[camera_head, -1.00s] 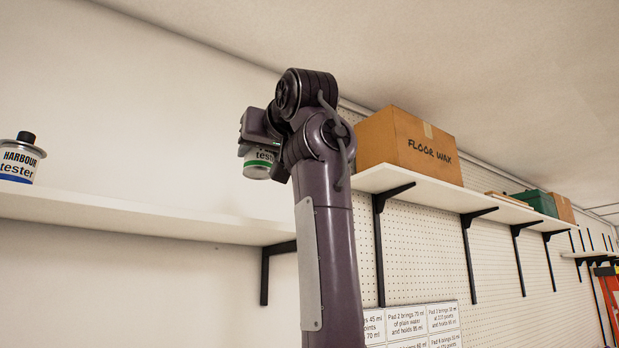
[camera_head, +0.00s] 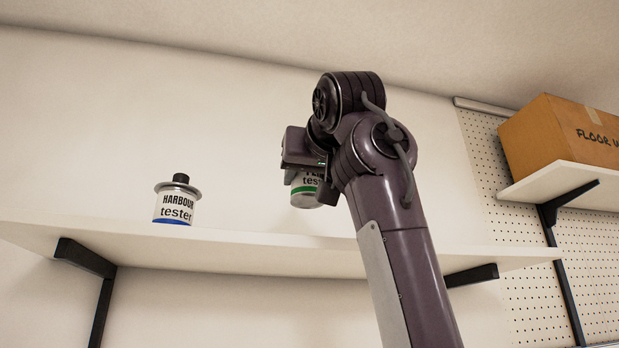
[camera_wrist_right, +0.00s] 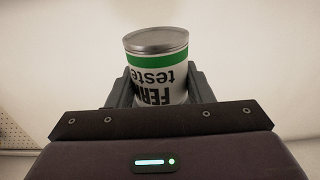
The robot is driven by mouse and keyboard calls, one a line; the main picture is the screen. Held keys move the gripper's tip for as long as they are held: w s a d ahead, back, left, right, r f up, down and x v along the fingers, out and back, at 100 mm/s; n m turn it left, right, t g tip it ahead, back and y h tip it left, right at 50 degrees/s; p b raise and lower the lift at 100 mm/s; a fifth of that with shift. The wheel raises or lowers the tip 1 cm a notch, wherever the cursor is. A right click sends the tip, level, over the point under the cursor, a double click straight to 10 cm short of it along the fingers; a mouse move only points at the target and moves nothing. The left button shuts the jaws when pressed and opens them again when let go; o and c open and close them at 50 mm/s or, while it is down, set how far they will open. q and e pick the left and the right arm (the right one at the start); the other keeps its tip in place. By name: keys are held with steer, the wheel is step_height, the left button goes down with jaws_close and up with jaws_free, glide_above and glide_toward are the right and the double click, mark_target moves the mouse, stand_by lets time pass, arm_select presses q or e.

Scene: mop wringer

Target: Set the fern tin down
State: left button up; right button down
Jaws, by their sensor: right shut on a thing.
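The fern tin (camera_head: 305,190) is a small white tester tin with a green band. My right gripper (camera_head: 312,178) is shut on it and holds it above the white wall shelf (camera_head: 270,257), with a gap visible below the tin. The right wrist view shows the fern tin (camera_wrist_right: 158,72) between the two fingers, its lettering upside down in that picture. In the head view my wrist hides part of the tin. My left gripper is not in view.
The Harbour tester tin (camera_head: 175,202), with a blue band and a black knob, stands on the shelf to the left. The shelf between the tins is clear. A floor wax box (camera_head: 560,140) sits on another shelf (camera_head: 550,183) at the right.

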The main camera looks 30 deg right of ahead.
mark_target(309, 202)
steer(key=shift+s+f, duration=0.25)
steer(key=shift+f, duration=0.4)
steer(key=shift+s+f, duration=0.2)
steer(key=shift+f, duration=0.4)
steer(key=shift+w+f, duration=0.3)
steer(key=shift+f, duration=0.45)
steer(key=shift+w+f, duration=0.3)
steer(key=shift+f, duration=0.4)
steer(key=shift+s+f, duration=0.3)
steer(key=shift+s, duration=0.1)
steer(key=shift+w, duration=0.15)
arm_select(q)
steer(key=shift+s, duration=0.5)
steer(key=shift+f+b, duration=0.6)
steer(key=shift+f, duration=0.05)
arm_select(e)
steer(key=shift+f, duration=0.65)
steer(key=c, duration=0.6)
jaws_free()
